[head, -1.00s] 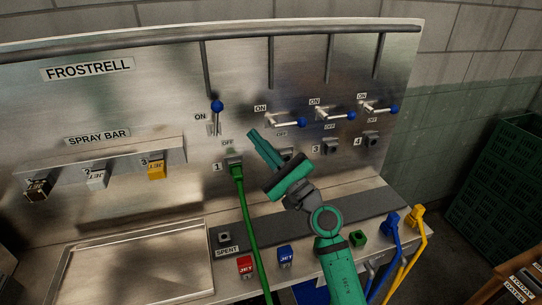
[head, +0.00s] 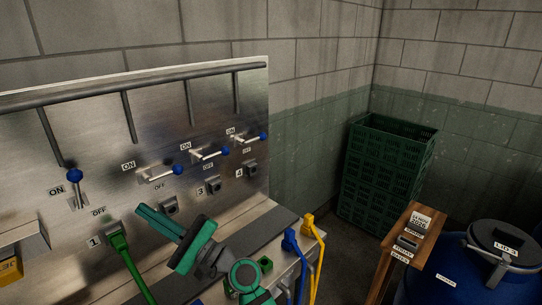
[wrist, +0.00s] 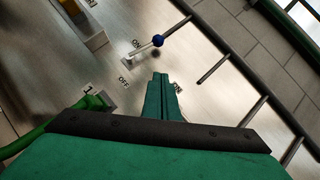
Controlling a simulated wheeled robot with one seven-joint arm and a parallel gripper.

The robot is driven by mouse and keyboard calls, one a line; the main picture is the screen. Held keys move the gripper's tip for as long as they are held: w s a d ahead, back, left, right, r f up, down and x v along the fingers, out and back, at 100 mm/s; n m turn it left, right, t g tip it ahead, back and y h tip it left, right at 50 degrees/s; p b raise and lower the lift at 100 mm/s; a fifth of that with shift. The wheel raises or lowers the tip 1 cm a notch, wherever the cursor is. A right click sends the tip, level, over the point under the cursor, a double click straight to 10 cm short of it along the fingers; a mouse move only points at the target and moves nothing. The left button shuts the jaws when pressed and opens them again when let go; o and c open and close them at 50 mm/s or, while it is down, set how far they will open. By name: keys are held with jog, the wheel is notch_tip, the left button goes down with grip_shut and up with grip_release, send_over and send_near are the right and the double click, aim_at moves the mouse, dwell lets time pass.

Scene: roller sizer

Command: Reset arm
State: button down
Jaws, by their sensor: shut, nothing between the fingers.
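My gripper (head: 148,213) is green, shut and empty. In the head view it is held in front of the steel panel (head: 100,130), just right of the green hose plug (head: 116,238) in socket 1. In the wrist view its shut fingers (wrist: 161,82) point at the panel, below the blue-knobbed lever 1 (wrist: 146,47). That lever also shows in the head view (head: 76,188), standing upright at ON. The other three levers (head: 160,174) lie sideways with their blue knobs to the right. I cannot tell whether the fingers touch the panel.
Blue (head: 291,243) and yellow (head: 308,226) hose plugs stand at the bench's right end. Stacked green crates (head: 388,170) stand in the corner. A wooden stand (head: 405,245) and a lidded blue barrel (head: 455,270) are at the right. The floor before the crates is clear.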

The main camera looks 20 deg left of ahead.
jog(key=shift+w, duration=0.1)
jog(key=w+d+f+m+t+y, duration=0.2)
jog(key=d+m+t, duration=1.1)
jog(key=m, duration=0.9)
jog(key=s+d+f+m+t+h, duration=0.1)
jog(key=d+f+m+t+h, duration=0.6)
jog(key=m, duration=0.5)
jog(key=d+f+m+t+h, duration=0.65)
jog(key=m+h, duration=0.25)
jog(key=m, duration=0.4)
jog(key=s+d+f+m+g+h, duration=0.8)
jog(key=s+d+f+m, duration=1)
jog(key=s, duration=0.5)
jog(key=shift+d+f+h, duration=0.4)
jog(key=shift+d+h, duration=0.3)
jog(key=shift+d, duration=0.55)
jog(key=shift+s, duration=0.1)
